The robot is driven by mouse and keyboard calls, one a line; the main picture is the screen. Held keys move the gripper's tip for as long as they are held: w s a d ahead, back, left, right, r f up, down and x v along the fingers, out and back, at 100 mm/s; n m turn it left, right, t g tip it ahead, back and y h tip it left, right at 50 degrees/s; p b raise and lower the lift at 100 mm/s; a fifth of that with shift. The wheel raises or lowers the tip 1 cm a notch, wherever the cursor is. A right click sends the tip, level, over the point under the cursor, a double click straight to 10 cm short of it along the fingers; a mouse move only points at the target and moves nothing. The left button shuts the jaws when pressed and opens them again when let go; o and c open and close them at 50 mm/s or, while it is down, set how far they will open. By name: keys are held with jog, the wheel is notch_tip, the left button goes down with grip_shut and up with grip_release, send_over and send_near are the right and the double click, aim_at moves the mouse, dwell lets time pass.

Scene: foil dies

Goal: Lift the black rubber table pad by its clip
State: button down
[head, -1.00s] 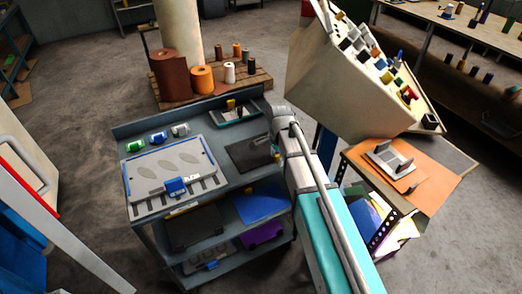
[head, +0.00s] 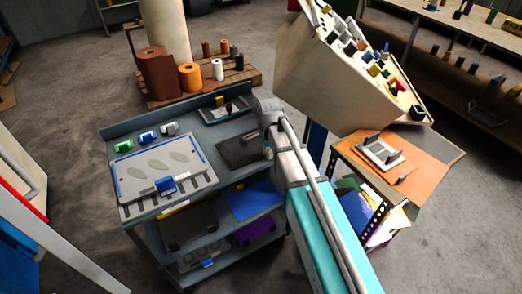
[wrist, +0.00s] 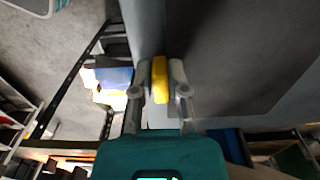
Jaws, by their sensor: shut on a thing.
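The black rubber pad (head: 238,151) lies at the right end of the top of a grey-blue cart (head: 206,183). In the wrist view the pad (wrist: 240,50) fills the upper right as a dark flat sheet. Its yellow clip (wrist: 160,80) is between the two fingers of my gripper (wrist: 158,82), which is shut on it. In the head view my gripper (head: 267,152) is at the pad's right edge, mostly covered by my arm. The clip is not clear there, and I cannot tell whether the pad is raised.
A plate with a blue clip (head: 165,185) lies left on the cart. Small coloured clips (head: 148,137) and a tray (head: 223,110) are behind. A beige slanted box (head: 335,75) stands right, above an orange-topped stand (head: 415,165). Lower shelves hold blue and purple sheets.

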jog(key=shift+r, duration=0.15)
notch_tip(320, 180, up, 2)
jog(key=shift+r+p, duration=0.1)
jog(key=shift+p, duration=1)
jog(key=s+d+r+p, duration=0.2)
jog(key=s+r+p, duration=0.8)
jog(key=s, duration=0.3)
jog(key=shift+s+d+r+p, duration=0.25)
jog(key=shift+s+p, duration=0.1)
jog(key=shift+s, duration=0.05)
